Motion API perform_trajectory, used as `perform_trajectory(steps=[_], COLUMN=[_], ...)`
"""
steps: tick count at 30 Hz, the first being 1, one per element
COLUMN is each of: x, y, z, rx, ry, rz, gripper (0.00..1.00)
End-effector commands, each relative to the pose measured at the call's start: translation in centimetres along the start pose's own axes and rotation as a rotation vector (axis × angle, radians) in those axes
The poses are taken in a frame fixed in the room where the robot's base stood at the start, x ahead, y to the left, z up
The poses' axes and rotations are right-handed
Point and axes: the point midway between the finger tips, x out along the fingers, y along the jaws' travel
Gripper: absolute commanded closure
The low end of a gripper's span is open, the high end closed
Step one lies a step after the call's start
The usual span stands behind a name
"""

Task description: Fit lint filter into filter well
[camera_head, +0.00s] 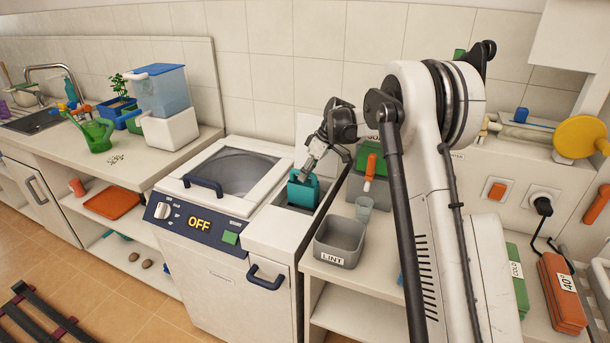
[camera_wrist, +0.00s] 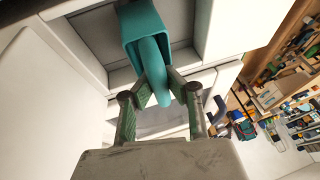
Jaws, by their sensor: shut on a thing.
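The teal lint filter (camera_head: 303,189) is in my gripper (camera_head: 313,166), at the opening of the filter well (camera_head: 287,208) on the right side of the washing machine top. My gripper is shut on the filter's handle from above. In the wrist view the filter (camera_wrist: 146,37) hangs from the fingertips of the gripper (camera_wrist: 165,88), its handle tab between them. The filter's lower part is hidden by the well's front edge in the head view. I cannot tell how deep it sits or whether it touches the walls.
A green watering can (camera_head: 95,135) is at the left.

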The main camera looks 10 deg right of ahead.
Motion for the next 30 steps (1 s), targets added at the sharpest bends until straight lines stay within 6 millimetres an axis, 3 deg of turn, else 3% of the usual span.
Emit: perform_trajectory(steps=[30], x=[2.0], y=[0.5], z=[0.8], rx=[0.0], ry=[0.0], rz=[0.0], gripper=[1.0])
